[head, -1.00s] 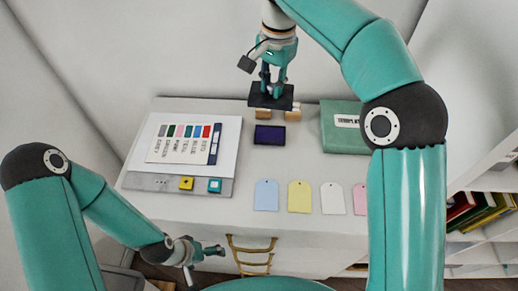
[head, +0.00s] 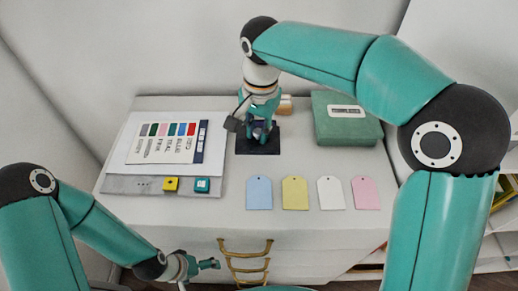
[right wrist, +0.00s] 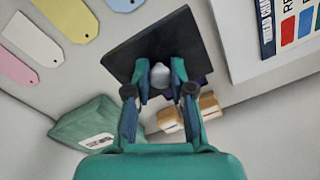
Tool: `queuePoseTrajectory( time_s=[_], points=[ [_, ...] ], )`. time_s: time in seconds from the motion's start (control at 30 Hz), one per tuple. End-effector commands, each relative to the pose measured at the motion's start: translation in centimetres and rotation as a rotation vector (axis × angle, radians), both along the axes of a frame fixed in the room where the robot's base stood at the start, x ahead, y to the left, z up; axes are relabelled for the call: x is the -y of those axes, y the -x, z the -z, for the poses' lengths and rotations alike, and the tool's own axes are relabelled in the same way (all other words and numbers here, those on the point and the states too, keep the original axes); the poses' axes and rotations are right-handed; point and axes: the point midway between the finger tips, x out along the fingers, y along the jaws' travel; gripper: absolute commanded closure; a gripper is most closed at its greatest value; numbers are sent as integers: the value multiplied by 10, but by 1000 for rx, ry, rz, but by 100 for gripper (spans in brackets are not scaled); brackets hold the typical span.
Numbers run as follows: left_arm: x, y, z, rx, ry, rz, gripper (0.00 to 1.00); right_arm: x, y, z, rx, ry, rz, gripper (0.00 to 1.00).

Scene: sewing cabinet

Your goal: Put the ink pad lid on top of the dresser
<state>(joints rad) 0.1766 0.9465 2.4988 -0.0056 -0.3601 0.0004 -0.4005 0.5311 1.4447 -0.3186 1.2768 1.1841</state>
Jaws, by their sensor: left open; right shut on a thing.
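The ink pad lid (head: 258,149) is a dark square plate over the white dresser top (head: 215,215). My right gripper (head: 261,134) is shut on it from above. In the right wrist view the lid (right wrist: 140,48) sits at the fingertips, with a grey knob (right wrist: 160,75) between them. I cannot tell whether the lid touches the surface. The ink pad is hidden in the head view; a sliver of purple (right wrist: 206,84) shows behind the lid in the right wrist view. My left gripper (head: 210,264) is open and empty, in front of the dresser.
A green box (head: 346,125) stands right of the lid. Wooden blocks (right wrist: 187,113) lie behind it. A sheet with colour swatches (head: 168,142) and a grey strip with yellow and teal pieces (head: 140,185) are left. Blue, yellow, white and pink tags (head: 295,193) line the front.

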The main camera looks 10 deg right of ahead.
Motion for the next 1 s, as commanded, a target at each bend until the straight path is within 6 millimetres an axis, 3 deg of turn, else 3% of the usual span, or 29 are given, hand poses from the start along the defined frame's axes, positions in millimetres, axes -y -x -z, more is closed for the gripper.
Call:
queuePoseTrajectory(
  time_s=[0.1, 0.27, 0.57, 0.93, 0.97, 1.0],
  points=[
    [0, 0, 0, 0, 0, 0, 0, 0, 1, 18, -1, 0, 0, 100],
    [0, 0, 0, 0, 0, 0, 0, 0, 0, 28, 1, -1, 1, 100],
    [0, 0, -1, 0, 0, 0, 0, 0, 0, 65, -2, 1, -1, 100],
    [0, 0, 1, 0, 0, 0, 0, 0, 0, 71, 1, -1, 0, 100],
    [0, 0, 1, 0, 0, 0, 0, 0, 0, 71, 1, -1, 0, 76],
    [0, 0, 0, 0, 0, 0, 0, -1, 0, 71, 1, -1, 0, 69]
  ],
)
